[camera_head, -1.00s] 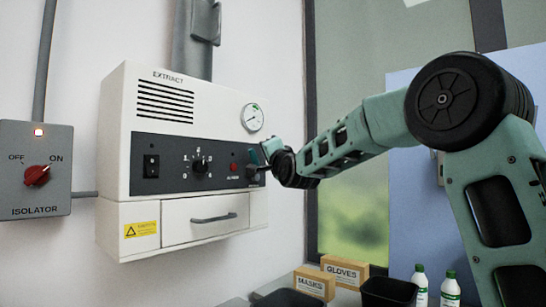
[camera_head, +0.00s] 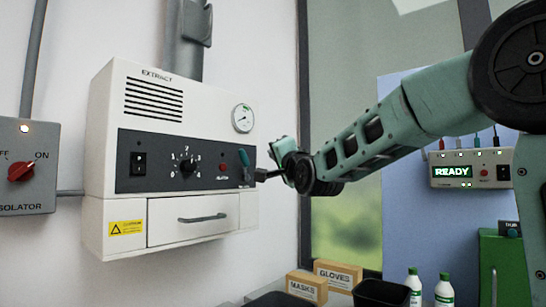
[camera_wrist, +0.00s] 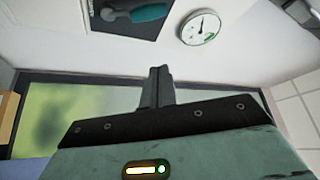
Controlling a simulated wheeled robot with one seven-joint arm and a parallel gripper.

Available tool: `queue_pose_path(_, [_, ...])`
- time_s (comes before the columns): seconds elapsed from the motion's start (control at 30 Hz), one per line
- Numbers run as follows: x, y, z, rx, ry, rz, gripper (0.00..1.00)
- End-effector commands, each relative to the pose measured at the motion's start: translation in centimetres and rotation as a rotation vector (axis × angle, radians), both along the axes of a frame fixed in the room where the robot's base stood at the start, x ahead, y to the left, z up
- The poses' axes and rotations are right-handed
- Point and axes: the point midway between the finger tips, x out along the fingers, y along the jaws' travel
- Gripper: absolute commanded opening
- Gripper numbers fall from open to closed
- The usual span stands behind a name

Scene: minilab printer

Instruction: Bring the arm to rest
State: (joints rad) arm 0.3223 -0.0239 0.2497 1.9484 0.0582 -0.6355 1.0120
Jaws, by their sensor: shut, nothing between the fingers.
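My gripper (camera_head: 260,175) is shut and empty. In the head view its dark fingers are in front of the right edge of the white EXTRACT unit (camera_head: 105,100). They are close to a small teal-handled lever (camera_head: 244,160) on the unit's dark panel; I cannot tell from this view whether they touch it. In the wrist view my closed fingers (camera_wrist: 158,72) point up the picture, apart from the teal handle (camera_wrist: 148,13) and the round gauge (camera_wrist: 200,27). My arm stretches in from the right.
A grey isolator box (camera_head: 38,180) is on the wall at left. Below stand MASKS (camera_head: 306,288) and GLOVES (camera_head: 338,273) boxes, a black bin (camera_head: 381,292) and two white bottles. A READY display unit (camera_head: 452,171) is on the blue panel behind my arm.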

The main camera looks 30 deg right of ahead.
Motion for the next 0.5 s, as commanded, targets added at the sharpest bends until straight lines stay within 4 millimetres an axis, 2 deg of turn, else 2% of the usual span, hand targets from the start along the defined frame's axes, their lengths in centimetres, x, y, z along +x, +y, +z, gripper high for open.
queue_pose_path(0.43, [0.04,0.0,0.01,0.0,0.0,0.0,0.0])
queue_pose_path(0.5, [0.14,0.94,-0.63,-0.014,0.034,0.012,0.0])
